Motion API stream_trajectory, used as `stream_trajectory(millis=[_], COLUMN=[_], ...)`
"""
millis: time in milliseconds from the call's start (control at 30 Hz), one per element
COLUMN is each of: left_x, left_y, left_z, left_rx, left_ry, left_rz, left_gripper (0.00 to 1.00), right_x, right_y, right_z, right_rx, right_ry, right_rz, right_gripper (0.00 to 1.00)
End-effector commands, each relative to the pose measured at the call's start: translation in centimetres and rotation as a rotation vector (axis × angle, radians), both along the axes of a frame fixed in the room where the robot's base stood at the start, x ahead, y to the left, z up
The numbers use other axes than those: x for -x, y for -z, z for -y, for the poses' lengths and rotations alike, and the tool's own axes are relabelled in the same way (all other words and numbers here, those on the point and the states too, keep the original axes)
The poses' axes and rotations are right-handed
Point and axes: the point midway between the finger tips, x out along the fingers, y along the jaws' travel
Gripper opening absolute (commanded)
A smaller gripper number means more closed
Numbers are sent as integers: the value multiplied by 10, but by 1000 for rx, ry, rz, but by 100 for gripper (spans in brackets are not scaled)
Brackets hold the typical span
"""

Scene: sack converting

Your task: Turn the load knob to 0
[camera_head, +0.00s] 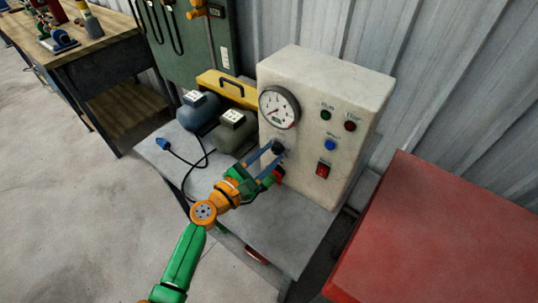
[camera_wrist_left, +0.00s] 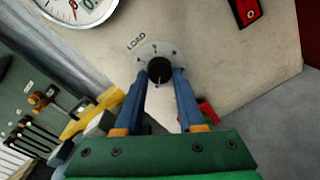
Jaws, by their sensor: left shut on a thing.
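The load knob (camera_wrist_left: 160,70) is a small black knob on a round grey dial plate, below the word LOAD, on the front of a cream control box (camera_head: 318,150). In the head view the knob (camera_head: 278,147) sits below the round gauge (camera_head: 279,108). My left gripper (camera_wrist_left: 160,78) has its two blue fingers on either side of the knob, shut on it. It also shows in the head view (camera_head: 272,152), reaching in from the lower left. The dial's numbers are too small to read. My right gripper is not in view.
The box has green (camera_head: 326,115), red (camera_head: 350,126) and blue (camera_head: 330,145) buttons and a red rocker switch (camera_head: 322,170). A red cabinet (camera_head: 450,240) stands at right.

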Motion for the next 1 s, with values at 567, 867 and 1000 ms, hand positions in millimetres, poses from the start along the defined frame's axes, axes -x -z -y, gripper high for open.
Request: stream_trajectory(millis=[567,867,1000], left_x=[1,44,55], left_y=[-1,-1,-2], left_z=[-1,-35,-43], left_rx=[0,-2,0], left_ry=[0,-1,0], left_rz=[2,1,2], left_gripper=[68,68,68], right_x=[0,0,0], right_y=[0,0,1], right_z=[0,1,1], right_rx=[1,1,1], right_ry=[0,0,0], right_rz=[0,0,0], right_gripper=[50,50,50])
